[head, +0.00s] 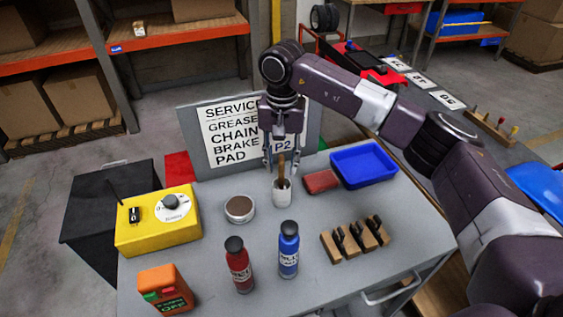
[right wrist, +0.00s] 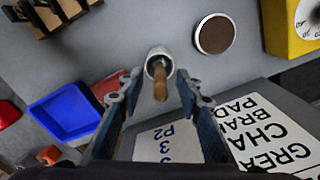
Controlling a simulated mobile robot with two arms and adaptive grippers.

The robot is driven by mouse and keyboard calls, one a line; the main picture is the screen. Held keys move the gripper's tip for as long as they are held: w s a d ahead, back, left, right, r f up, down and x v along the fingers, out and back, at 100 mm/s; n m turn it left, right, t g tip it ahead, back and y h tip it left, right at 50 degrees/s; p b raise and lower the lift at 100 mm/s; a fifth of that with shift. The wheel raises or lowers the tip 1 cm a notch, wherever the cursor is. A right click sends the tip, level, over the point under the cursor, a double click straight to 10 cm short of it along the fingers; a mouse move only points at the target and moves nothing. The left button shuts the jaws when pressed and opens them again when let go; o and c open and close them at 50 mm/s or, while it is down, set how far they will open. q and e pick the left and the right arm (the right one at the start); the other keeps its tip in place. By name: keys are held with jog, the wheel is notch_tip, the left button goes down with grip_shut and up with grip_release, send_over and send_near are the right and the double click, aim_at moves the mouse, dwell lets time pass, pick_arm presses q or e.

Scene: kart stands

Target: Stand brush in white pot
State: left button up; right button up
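The white pot (head: 282,197) stands upright on the grey table, in front of the sign board. The brush (head: 281,165) stands in it, its brown wooden handle pointing up; its lower end is hidden inside the pot. In the right wrist view the pot (right wrist: 159,56) and the brush handle (right wrist: 160,84) are near the middle. My right gripper (head: 281,169) is directly above the pot, pointing down. Its fingers (right wrist: 158,88) are apart on either side of the handle, with a gap visible on both sides. My left gripper is in neither view.
A round brown-topped tin (head: 239,208) stands left of the pot. A red block (head: 320,181) and blue tray (head: 364,167) are to the right. Red (head: 238,267) and blue (head: 288,252) bottles stand in front. The sign board (head: 208,145) rises behind.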

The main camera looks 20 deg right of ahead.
notch_tip(320, 180, up, 12)
dwell(0.5)
dwell(0.6)
